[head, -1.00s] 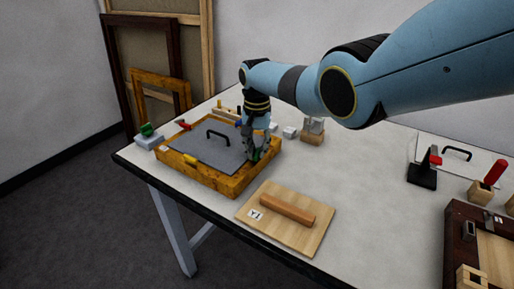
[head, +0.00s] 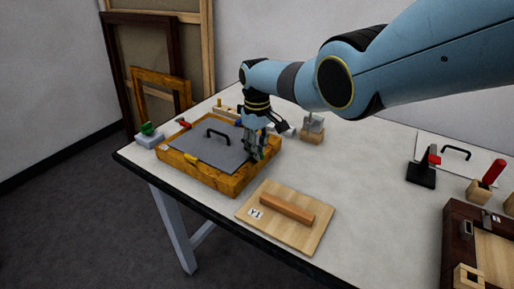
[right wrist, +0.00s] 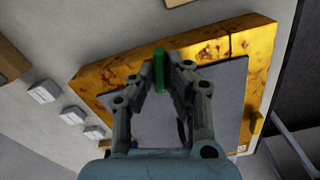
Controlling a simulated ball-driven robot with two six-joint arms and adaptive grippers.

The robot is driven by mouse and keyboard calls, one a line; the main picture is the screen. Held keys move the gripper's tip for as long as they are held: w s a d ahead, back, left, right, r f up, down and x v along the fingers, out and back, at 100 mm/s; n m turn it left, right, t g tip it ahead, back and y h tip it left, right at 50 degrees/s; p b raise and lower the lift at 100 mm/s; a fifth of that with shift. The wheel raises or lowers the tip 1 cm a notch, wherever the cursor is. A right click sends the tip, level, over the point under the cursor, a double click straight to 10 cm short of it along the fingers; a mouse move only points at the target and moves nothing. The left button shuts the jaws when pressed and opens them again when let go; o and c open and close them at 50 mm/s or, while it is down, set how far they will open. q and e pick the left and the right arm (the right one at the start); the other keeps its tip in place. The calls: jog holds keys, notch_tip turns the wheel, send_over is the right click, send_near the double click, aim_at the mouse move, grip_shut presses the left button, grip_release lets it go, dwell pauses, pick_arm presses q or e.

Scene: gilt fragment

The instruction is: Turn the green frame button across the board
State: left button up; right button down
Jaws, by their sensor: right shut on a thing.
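The gilt frame (head: 216,184) lies on the table with a grey board (head: 207,150) inside it. The board has a black handle (head: 218,133). The green frame button (right wrist: 158,70) shows in the right wrist view on the frame's rail. It points from the rail inward, its inner end over the board's edge. My right gripper (head: 256,157) reaches down at the frame's right side. In the right wrist view its fingertips (right wrist: 166,72) are closed on either side of the green button. In the head view the gripper mostly hides the button. My left gripper is not in view.
A yellow button (head: 190,159) sits on the frame's front rail. A wooden panel with a bar handle (head: 288,208) lies in front. A white block with a green part (head: 148,130) stands left. A dark stand (head: 422,174) and dark frame (head: 456,228) are at right. The table's middle is clear.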

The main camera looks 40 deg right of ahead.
jog(key=shift+n, duration=1.5)
jog(key=c, duration=1.4)
grip_release()
jog(key=shift+o, duration=0.2)
jog(key=shift+r, duration=0.15)
jog(key=shift+w+r, duration=0.1)
jog(key=shift+r, duration=0.15)
notch_tip(320, 180, up, 11)
